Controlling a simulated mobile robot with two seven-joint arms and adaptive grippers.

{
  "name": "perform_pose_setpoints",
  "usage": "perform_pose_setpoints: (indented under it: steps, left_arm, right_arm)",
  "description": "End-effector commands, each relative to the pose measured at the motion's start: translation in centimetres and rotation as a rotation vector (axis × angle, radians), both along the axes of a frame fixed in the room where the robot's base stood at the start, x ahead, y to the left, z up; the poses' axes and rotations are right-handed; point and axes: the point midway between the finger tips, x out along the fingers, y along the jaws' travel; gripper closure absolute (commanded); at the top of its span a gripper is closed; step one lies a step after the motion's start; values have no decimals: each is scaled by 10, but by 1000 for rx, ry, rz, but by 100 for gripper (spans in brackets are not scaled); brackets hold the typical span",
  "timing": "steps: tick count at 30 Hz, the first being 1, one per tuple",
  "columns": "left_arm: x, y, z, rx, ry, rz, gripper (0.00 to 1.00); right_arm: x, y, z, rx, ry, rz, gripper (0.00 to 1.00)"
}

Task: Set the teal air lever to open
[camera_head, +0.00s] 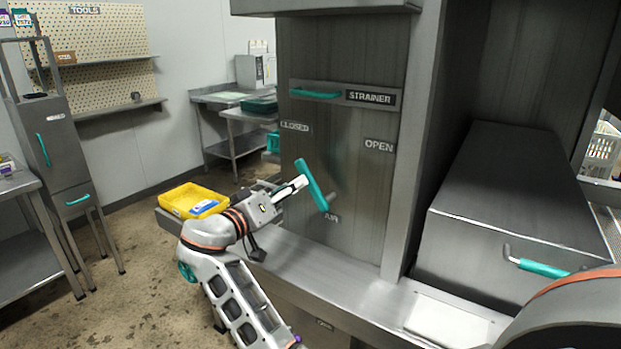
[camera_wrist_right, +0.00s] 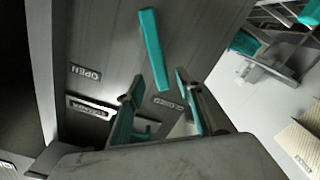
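The teal air lever (camera_head: 312,184) is on the grey panel above the AIR label (camera_head: 332,218). It tilts up and left, its top end toward the CLOSED label (camera_head: 295,126); the OPEN label (camera_head: 379,145) is up to the right. My right gripper (camera_head: 290,188) is at the lever's left side. In the right wrist view, its two fingers (camera_wrist_right: 156,92) are apart, and the near end of the teal lever (camera_wrist_right: 152,45) shows in line with the gap between them. I cannot tell whether they touch it. My left gripper is not in view.
A STRAINER plate with a teal handle (camera_head: 316,94) is above on the panel. A yellow tray (camera_head: 192,201) sits left on the ledge. A steel box with a teal handle (camera_head: 540,267) stands at the right, beyond a grey post (camera_head: 412,140).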

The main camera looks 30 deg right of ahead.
Motion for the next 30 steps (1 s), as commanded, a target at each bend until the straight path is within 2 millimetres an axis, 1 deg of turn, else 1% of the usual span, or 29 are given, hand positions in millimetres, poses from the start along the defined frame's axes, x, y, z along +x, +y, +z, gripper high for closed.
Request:
perform_pose_setpoints:
  steps: [8, 12, 15, 20, 27, 29, 30]
  left_arm:
    - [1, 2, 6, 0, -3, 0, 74]
    - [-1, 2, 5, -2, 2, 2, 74]
    - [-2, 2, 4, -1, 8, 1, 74]
    - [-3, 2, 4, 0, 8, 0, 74]
    - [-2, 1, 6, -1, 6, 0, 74]
    - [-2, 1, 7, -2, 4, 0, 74]
    - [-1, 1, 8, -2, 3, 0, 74]
  right_arm:
    - [13, -36, 4, -4, -2, -6, 64]
    - [21, -54, 3, -4, 0, -5, 64]
    - [25, -63, 2, -3, 0, -4, 64]
    - [28, -70, 0, -2, 1, -2, 64]
    - [29, -70, 0, -1, 2, -1, 64]
    - [29, -70, 0, -1, 2, -1, 79]
    - [29, -70, 0, 0, 1, -1, 90]
